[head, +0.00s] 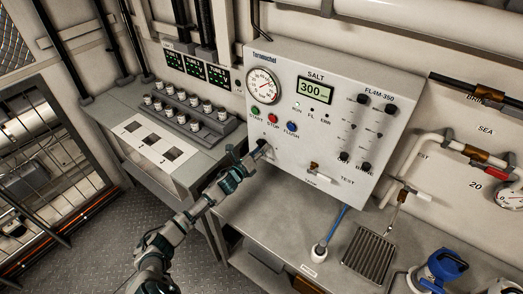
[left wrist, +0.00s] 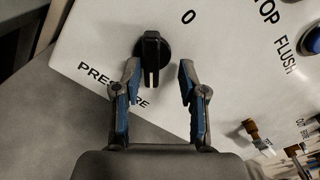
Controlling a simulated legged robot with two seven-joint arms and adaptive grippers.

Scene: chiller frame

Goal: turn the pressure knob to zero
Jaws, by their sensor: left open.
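The pressure knob (left wrist: 152,50) is black, with a raised bar grip and a pale line on it, on the white panel (left wrist: 225,60). In the left wrist view its bar runs up and down. The "0" mark (left wrist: 188,17) is to its upper right. My left gripper (left wrist: 160,68) is open, with a finger on each side of the knob's lower end. The knob is nearer the left finger; I cannot tell if they touch. In the head view my left gripper (head: 256,156) is at the panel's lower left corner and partly hides the knob. My right gripper is not in view.
Above the knob are green, red and blue buttons (head: 273,119), a round gauge (head: 263,85) and a display reading 300 (head: 314,90). A small brass-coloured valve (left wrist: 254,132) sticks out to the right. A grey bench (head: 255,205) lies below.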

